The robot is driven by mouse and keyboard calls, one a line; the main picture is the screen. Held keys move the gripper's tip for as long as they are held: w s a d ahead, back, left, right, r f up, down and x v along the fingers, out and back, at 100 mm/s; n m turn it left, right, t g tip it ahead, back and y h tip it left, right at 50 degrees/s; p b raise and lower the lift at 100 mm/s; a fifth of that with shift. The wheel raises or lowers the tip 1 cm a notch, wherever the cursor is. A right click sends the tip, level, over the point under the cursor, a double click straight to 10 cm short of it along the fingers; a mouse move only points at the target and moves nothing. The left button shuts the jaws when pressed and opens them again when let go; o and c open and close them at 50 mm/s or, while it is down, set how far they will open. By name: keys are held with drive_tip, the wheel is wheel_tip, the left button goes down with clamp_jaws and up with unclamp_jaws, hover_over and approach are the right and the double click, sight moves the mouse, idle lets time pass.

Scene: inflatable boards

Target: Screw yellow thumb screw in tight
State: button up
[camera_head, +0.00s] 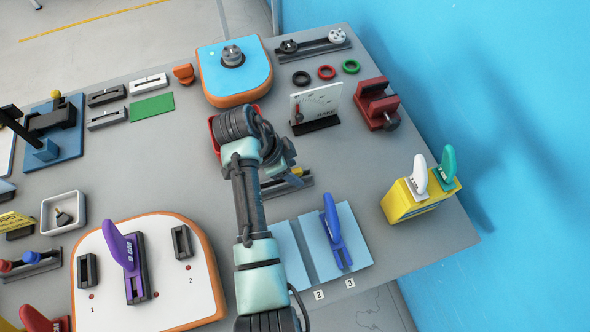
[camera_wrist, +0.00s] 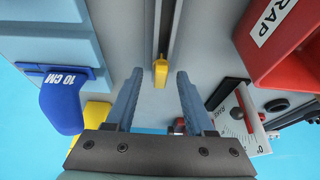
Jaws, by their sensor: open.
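The yellow thumb screw (camera_wrist: 160,72) shows in the wrist view as a small yellow tab at the near end of a dark slotted rail (camera_wrist: 166,28). In the head view the yellow piece (camera_head: 297,171) shows just right of my wrist, on a dark rail (camera_head: 288,186) partly covered by my arm. My gripper (camera_wrist: 159,75) is open and empty, its two fingers pointing toward the thumb screw. The screw appears between the fingertips in the wrist view, with clear space on both sides. I cannot tell the height gap, or how far the screw is turned in.
A red bin (camera_wrist: 278,62) marked with a label stands close on the right in the wrist view. A blue 10 CM clamp (camera_wrist: 62,102) is at left. A white gauge plate (camera_head: 315,102) and red vise (camera_head: 374,105) stand beyond my gripper in the head view.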

clamp_jaws()
idle(0.5)
